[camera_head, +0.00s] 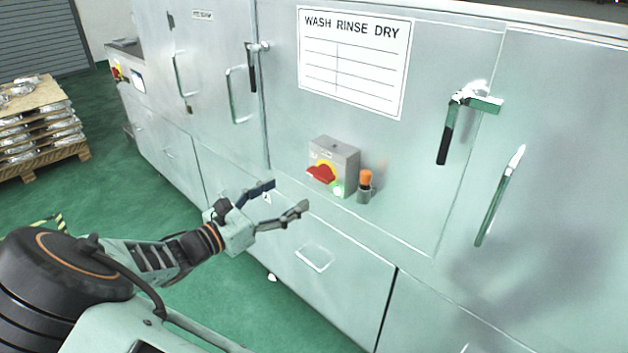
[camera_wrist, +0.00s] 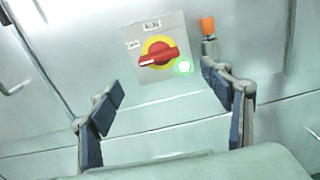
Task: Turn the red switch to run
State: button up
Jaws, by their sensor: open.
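The red switch (camera_head: 321,175) is a rotary handle on a yellow disc, on the front of a small grey box (camera_head: 345,157) fixed to the machine's metal panel. In the wrist view the red switch (camera_wrist: 158,57) lies nearly level, tilted slightly. A green light (camera_head: 338,191) glows at the box's lower right. The box's small labels are too small to read. My gripper (camera_head: 288,197) is open and empty, below and left of the box in the head view. In the wrist view my gripper (camera_wrist: 168,105) has its fingers spread apart, below the switch, not touching it.
An orange-topped fitting (camera_head: 366,184) sticks out just right of the box. Lever handles (camera_head: 447,130) and bar handles (camera_head: 498,200) project from the doors. A drawer pull (camera_head: 313,257) is below. A pallet of castings (camera_head: 38,125) stands far left on green floor.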

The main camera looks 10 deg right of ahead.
aim_at(316, 177)
jog(key=x, duration=1)
jog(key=shift+w+d+r, duration=0.1)
jog(key=shift+w+d, duration=0.15)
jog(key=shift+c, duration=0.5)
jog(key=c, duration=1)
